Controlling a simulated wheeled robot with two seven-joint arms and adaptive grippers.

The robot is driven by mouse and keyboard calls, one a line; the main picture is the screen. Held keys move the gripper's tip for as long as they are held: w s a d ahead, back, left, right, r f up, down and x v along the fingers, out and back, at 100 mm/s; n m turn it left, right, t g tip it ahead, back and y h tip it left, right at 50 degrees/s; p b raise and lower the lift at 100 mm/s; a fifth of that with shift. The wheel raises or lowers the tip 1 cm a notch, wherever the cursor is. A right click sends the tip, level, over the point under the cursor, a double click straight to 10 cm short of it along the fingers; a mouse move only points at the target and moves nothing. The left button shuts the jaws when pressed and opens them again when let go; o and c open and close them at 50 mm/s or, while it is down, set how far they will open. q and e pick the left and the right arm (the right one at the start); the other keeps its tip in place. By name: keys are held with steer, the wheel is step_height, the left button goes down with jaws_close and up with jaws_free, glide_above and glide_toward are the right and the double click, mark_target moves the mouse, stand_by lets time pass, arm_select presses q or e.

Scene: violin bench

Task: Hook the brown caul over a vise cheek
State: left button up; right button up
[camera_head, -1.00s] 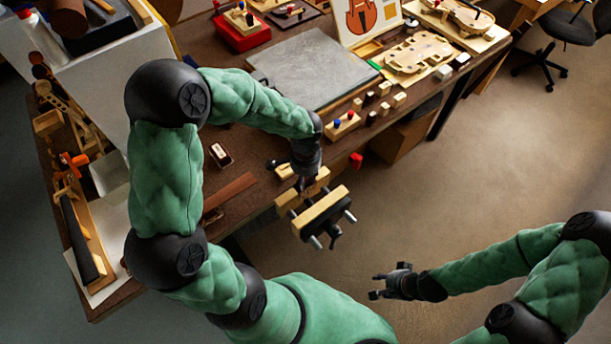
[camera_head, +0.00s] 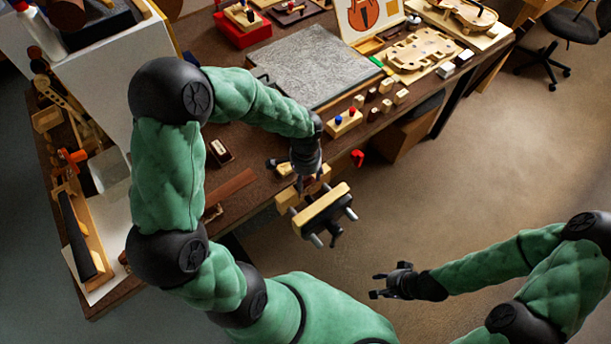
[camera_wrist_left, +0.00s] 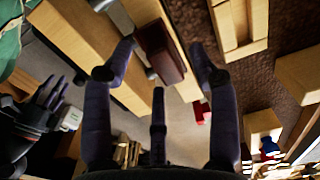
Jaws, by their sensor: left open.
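The brown caul (camera_wrist_left: 158,52) is a small reddish-brown block in the left wrist view. It lies across a pale wooden vise cheek (camera_wrist_left: 150,14), between my left gripper's spread fingers. Whether it is fully seated there I cannot tell. My left gripper (camera_head: 307,183) is open, pointing down over the vise (camera_head: 324,210); its fingers also show in the wrist view (camera_wrist_left: 160,75). In the head view the gripper mostly hides the caul. The vise's outer cheek (camera_head: 326,203) stands apart from the bench-side cheek. My right gripper (camera_head: 378,285) is open and empty, off the bench.
The bench (camera_head: 250,160) holds a grey slab (camera_head: 318,66), a small block with red and blue pegs (camera_head: 343,123), several light blocks and a brown strip (camera_head: 230,187). Open floor (camera_head: 490,150) lies to the right.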

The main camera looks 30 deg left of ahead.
arm_select(q)
step_height(320, 180, up, 12)
stand_by(0.5)
stand_by(0.5)
